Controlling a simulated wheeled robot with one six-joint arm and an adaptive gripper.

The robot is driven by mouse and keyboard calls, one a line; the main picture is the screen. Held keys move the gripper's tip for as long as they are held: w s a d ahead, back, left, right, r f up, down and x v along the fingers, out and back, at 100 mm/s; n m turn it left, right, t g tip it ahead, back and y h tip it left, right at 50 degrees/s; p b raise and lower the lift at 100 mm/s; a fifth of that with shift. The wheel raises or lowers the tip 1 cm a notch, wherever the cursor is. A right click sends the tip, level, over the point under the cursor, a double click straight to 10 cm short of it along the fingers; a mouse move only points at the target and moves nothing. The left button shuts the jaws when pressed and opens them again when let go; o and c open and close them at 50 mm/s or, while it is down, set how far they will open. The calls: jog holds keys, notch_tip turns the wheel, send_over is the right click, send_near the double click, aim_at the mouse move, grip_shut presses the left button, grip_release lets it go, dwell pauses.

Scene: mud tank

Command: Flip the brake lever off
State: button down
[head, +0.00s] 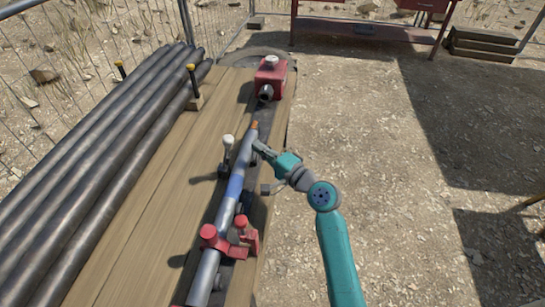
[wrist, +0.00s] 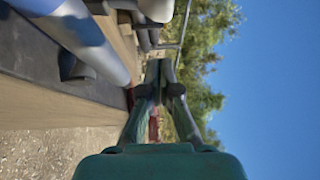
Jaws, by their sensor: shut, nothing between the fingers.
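In the head view, a short lever with a pale knob (head: 228,141) stands upright on the wooden bench, left of the pipe; it looks like the brake lever. Its dark base is partly in shadow. My gripper (head: 257,147) is to the right of the lever, with the grey-and-blue pipe (head: 235,187) between them in the picture. The gripper is shut and empty, apart from the lever. In the wrist view the closed fingers (wrist: 159,68) point away from the camera. A pale rounded thing (wrist: 157,10) at the top edge may be the lever's knob.
Red clamps (head: 230,238) hold the pipe near the front. A red box (head: 270,76) with a nozzle stands at the bench's far end. Several dark pipes (head: 100,145) lie along the left, beside yellow-topped posts (head: 192,75). Open gravel (head: 370,150) lies to the right.

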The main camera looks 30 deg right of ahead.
aim_at(226, 139)
jog(key=shift+w+a+r, duration=0.1)
jog(key=shift+w+a, duration=0.7)
jog(key=shift+a, duration=0.25)
jog(key=shift+w+a, duration=0.75)
jog(key=shift+a, duration=0.25)
jog(key=shift+w+a+r+n+g, duration=0.25)
jog(key=shift+w+a+r+g, duration=0.1)
jog(key=shift+a, duration=0.15)
jog(key=shift+w+a+r+n+g, duration=0.25)
jog(key=shift+w+a+r, duration=0.05)
jog(key=shift+a, duration=0.15)
jog(key=shift+w+a+r+n+g+h, duration=0.2)
jog(key=shift+w+a+g+h, duration=0.15)
jog(key=shift+a, duration=0.1)
jog(key=shift+w+a+r+n+g+h, duration=0.15)
jog(key=shift+w+a+n+g+h, duration=0.1)
jog(key=shift+w+a, duration=0.15)
jog(key=shift+w+a+r+g, duration=0.1)
jog(key=shift+w+a+g, duration=0.15)
jog(key=shift+w+a, duration=0.35)
jog(key=shift+w+a+r+g, duration=0.1)
jog(key=shift+w+a+g, duration=0.15)
jog(key=shift+a, duration=0.5)
jog(key=shift+a, duration=0.1)
